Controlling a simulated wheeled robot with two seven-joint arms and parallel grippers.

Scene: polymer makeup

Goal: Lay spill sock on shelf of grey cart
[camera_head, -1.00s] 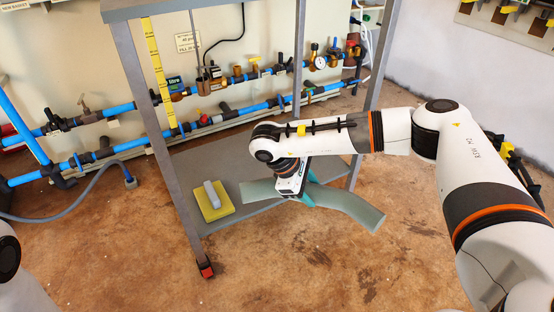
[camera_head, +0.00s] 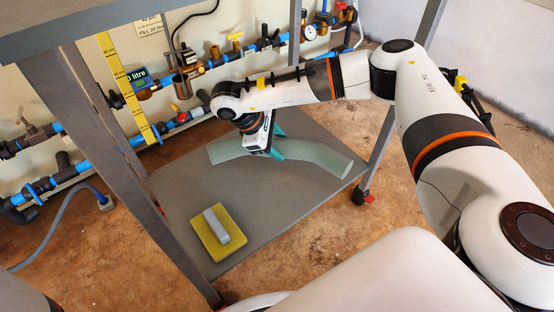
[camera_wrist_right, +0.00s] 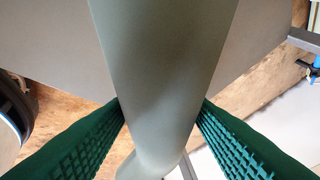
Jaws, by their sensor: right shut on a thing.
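The spill sock (camera_head: 318,156) is a long, pale grey-green, slightly bent tube. My right gripper (camera_head: 268,150) is shut around its middle, and both ends stick out to the sides. In the head view the sock appears over the lower shelf (camera_head: 290,193) of the grey cart; I cannot tell whether it touches the shelf. In the right wrist view the sock (camera_wrist_right: 165,75) runs between the green ribbed fingers of the gripper (camera_wrist_right: 162,125), with the grey shelf behind it. My left gripper is not in view.
A yellow pad with a grey block on it (camera_head: 218,232) lies at the shelf's near left corner. Cart legs (camera_head: 115,165) stand around the shelf, and the cart's top (camera_head: 90,20) overhangs it. Blue pipes (camera_head: 75,172) with valves run along the wall behind.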

